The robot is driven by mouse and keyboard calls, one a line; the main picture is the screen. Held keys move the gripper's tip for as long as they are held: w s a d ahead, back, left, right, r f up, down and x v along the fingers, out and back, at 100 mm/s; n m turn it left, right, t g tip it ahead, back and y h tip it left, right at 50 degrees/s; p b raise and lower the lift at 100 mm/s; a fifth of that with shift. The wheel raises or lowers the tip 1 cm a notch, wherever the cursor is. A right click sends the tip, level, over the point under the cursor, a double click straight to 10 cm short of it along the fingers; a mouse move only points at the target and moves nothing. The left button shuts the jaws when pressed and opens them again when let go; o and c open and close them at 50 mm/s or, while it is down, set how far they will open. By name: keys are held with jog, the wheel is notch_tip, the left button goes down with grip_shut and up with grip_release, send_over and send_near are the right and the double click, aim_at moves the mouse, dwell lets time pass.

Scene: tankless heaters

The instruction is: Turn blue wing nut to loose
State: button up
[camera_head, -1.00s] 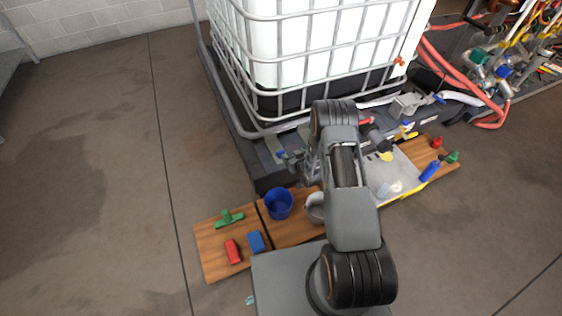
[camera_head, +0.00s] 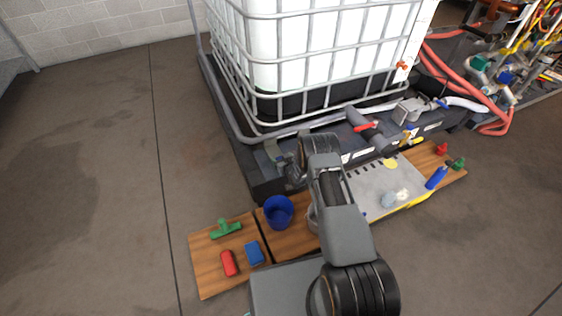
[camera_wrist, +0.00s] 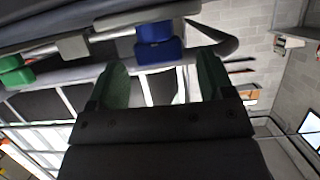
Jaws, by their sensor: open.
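In the wrist view, a blue part (camera_wrist: 158,42) that looks like the wing nut sits against a grey pipe. It lies ahead of my gripper (camera_wrist: 162,72), between the lines of the two green-lined fingers. The fingers are apart and nothing is seen between them. They do not appear to touch the blue part. In the head view, my gripper end (camera_head: 293,172) is low beside the dark pallet base, close to small fittings (camera_head: 277,154). My wrist partly hides that area, and I cannot clearly make out the blue nut there.
A caged white tank (camera_head: 320,45) stands on the black pallet. A blue bucket (camera_head: 278,226) and a wooden board (camera_head: 208,268) with green, red and blue items lie in front. A grey plate (camera_head: 375,180) lies right. In the wrist view, a green fitting (camera_wrist: 15,72) is at left.

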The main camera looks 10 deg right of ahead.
jog(key=shift+x, duration=0.95)
jog(key=shift+b, duration=0.35)
jog(key=c, duration=0.9)
